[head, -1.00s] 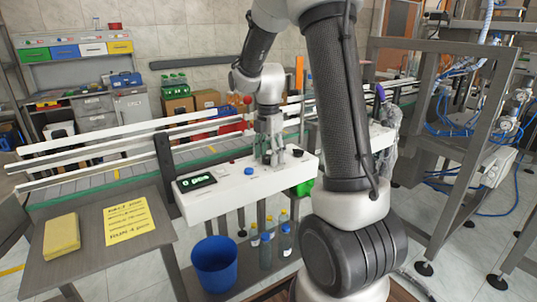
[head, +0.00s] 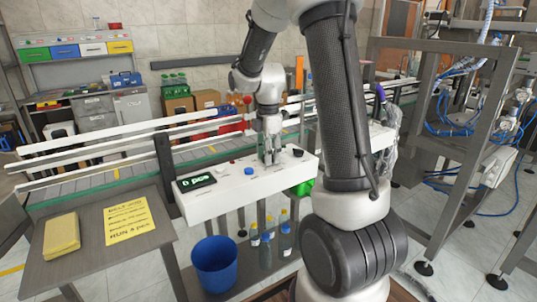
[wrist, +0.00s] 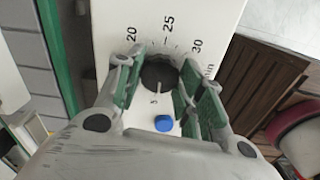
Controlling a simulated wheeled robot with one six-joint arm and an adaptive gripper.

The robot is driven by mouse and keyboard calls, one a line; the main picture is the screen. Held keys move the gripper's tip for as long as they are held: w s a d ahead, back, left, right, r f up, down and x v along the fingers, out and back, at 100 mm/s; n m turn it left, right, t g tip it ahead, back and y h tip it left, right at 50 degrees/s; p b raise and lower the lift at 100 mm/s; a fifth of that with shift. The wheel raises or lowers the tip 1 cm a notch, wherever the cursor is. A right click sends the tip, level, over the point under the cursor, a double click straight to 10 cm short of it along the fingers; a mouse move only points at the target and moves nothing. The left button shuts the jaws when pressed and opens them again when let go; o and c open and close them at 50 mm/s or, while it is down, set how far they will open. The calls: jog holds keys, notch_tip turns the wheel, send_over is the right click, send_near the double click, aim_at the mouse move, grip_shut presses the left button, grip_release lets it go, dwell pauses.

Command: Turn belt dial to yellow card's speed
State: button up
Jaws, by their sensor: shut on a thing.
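The belt dial (wrist: 158,76) is a black round knob on the white control box (wrist: 110,25). Printed numbers 20, 25 and 30 show around its far side, and a white mark on it points toward the blue button. My gripper (wrist: 158,84) is shut on the dial, with a green-padded finger on either side. In the head view my gripper (head: 269,161) reaches down onto the box top and hides the dial. The yellow card (head: 128,220) lies on the grey side table; its last line starts with "RUN", but the rest is too blurred to read surely.
A lit display (head: 196,182), blue button (head: 249,171) and black knob-like part (head: 297,153) sit on the box. A yellow block (head: 62,236) lies beside the card. A blue bin (head: 214,264) and bottles (head: 266,250) stand below. The conveyor rails (head: 90,150) run behind the box.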

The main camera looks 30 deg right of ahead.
jog(key=m, duration=1.3)
jog(key=shift+m, duration=0.4)
jog(key=m, duration=1)
jog(key=shift+m, duration=2)
jog(key=o, duration=1)
